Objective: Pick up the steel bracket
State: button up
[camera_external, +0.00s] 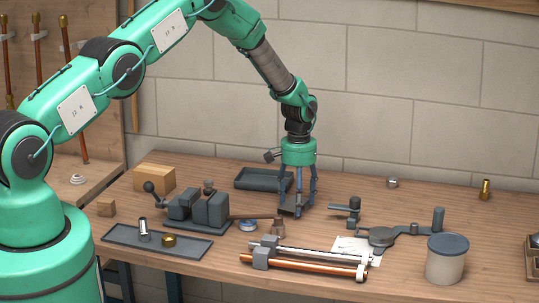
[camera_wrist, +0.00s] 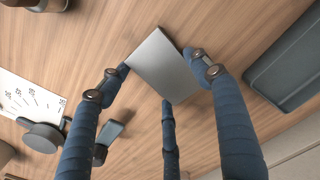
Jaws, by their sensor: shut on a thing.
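The steel bracket (camera_wrist: 163,64) shows in the wrist view as a flat grey plate between my fingers. Its far parts are hidden under the plate. My gripper (camera_external: 295,203) points straight down over the middle of the workbench in the external view and is shut on the bracket (camera_external: 291,210). In the wrist view my gripper (camera_wrist: 158,68) has blue fingers at the left and right edges of the plate, with another finger at its near side. The bracket is low, at or just above the wood; I cannot tell whether it touches.
A dark tray (camera_external: 251,180) lies behind my gripper. A grey vise (camera_external: 199,210) stands to the left, with a small tray (camera_external: 124,238) in front. Pipes (camera_external: 304,266) lie in front, and a bender tool (camera_external: 382,237) and a lidded tub (camera_external: 446,263) stand to the right. The back right is mostly clear.

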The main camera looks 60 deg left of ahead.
jog(key=shift+r, duration=0.1)
jog(key=shift+r, duration=1.45)
jog(key=shift+c, duration=0.2)
jog(key=shift+s+d+r+b, duration=0.1)
jog(key=shift+s+r+b, duration=0.15)
jog(key=shift+b, duration=0.1)
jog(key=s+d, duration=0.1)
jog(key=s, duration=0.3)
jog(key=s+d+r+b, duration=0.1)
jog(key=s+d, duration=0.1)
jog(key=s, duration=0.3)
jog(key=s+d, duration=0.2)
jog(key=s, duration=0.3)
jog(key=shift+s+d+r, duration=0.15)
jog(key=shift+s+r, duration=0.05)
jog(key=shift+s, duration=0.05)
